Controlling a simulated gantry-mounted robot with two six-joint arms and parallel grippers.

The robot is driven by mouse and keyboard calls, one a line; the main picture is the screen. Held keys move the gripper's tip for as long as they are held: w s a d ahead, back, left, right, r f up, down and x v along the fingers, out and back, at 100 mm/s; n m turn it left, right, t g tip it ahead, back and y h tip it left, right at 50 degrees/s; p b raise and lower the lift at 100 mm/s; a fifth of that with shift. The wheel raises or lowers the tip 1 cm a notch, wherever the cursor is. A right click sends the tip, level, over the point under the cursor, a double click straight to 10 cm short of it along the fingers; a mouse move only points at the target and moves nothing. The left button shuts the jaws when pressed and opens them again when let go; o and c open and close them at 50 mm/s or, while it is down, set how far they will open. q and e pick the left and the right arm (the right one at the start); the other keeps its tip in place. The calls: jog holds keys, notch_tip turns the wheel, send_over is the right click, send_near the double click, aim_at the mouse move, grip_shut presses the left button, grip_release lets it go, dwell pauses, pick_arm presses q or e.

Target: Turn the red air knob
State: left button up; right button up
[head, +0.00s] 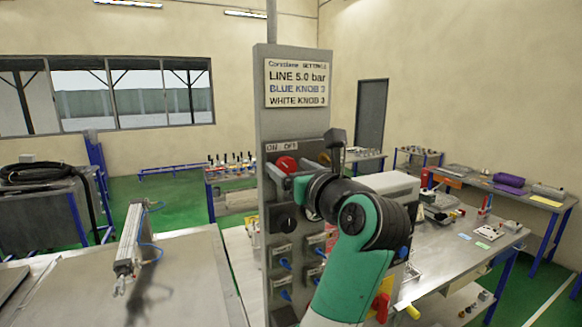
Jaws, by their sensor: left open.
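The red air knob (286,163) is on the front of the grey column panel, just under the ON/OFF label (283,147). My left gripper (287,172) is at the panel with its grey fingers close around the knob. Its jaws are open. Whether a finger touches the knob cannot be told. My teal and black arm hides part of the panel to the right of and below the knob. My right gripper is not in view.
A settings sign (296,83) is on the column above the knob. A black knob (287,219) and several blue fittings sit lower on the panel. A metal bench (180,262) with a cylinder (130,238) is at left; a cluttered bench (455,250) is at right.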

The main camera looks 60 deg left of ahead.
pick_arm(q)
jog(key=shift+c, duration=0.2)
grip_shut()
jog(key=shift+r+m+p, duration=0.2)
jog(key=shift+m+p, duration=1)
jog(key=m+p, duration=0.5)
jog(key=p, duration=0.1)
jog(key=m+p, duration=0.6)
jog(key=p, duration=0.1)
jog(key=shift+w+m, duration=0.2)
jog(key=shift+m, duration=0.1)
jog(key=shift+f+m+p, duration=0.2)
jog(key=shift+m+p, duration=0.2)
jog(key=shift+m, duration=0.4)
jog(key=shift+f+m, duration=0.15)
jog(key=shift+m, duration=0.95)
